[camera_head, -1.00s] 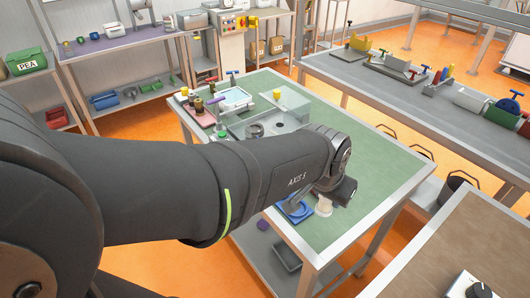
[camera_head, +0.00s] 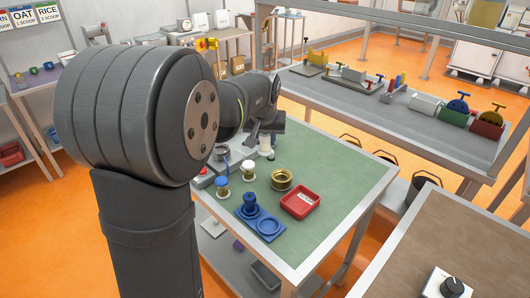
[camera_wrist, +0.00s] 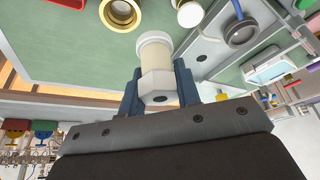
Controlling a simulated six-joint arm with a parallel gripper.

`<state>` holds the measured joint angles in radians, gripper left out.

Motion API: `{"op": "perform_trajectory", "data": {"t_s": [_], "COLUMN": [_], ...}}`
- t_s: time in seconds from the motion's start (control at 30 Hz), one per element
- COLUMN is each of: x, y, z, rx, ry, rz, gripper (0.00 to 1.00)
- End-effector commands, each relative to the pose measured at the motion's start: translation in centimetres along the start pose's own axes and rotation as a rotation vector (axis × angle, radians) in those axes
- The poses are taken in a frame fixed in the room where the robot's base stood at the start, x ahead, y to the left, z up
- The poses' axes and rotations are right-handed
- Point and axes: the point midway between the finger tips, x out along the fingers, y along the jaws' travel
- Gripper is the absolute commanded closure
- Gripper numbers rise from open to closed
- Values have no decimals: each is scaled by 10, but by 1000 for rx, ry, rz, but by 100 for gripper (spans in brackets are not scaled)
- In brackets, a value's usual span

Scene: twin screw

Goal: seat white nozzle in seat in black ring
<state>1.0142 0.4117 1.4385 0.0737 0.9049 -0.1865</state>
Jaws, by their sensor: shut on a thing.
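The white nozzle (camera_wrist: 154,62) is held between the two blue fingers of my gripper (camera_wrist: 157,88) in the wrist view, its collared end pointing away from the palm. In the head view my gripper (camera_head: 268,138) hangs over the green table with the nozzle (camera_head: 265,152) below it, partly hidden. The black ring (camera_wrist: 241,32) stands on a grey plate, to the right of the nozzle in the wrist view and apart from it. The ring (camera_head: 221,153) shows at the left of my gripper in the head view, partly covered by my arm. I cannot make out its seat clearly.
A white spool-like piece (camera_head: 248,170), a blue-topped piece (camera_head: 223,182) and a brass ring (camera_head: 282,179) stand nearby. A blue holder (camera_head: 244,214) and a red tray (camera_head: 299,205) lie nearer the front. The table's right side is clear.

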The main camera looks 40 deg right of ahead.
Motion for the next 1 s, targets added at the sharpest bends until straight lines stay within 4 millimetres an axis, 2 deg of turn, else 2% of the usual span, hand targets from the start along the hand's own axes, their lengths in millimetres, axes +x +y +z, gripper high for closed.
{"op": "perform_trajectory", "data": {"t_s": [0.03, 0.2, 0.4, 0.5, 0.67, 1.0], "x": [11, 39, 64, 70, 76, 92], "y": [-19, -82, -143, -162, -174, -174], "z": [-17, -62, -91, -98, -102, -95], "rx": [-39, -154, -255, -284, -303, -303], "ry": [-1, -1, 0, 1, 1, 0], "rz": [-17, -64, -106, -118, -126, -126], "gripper": [92, 92, 92, 92, 92, 92]}}
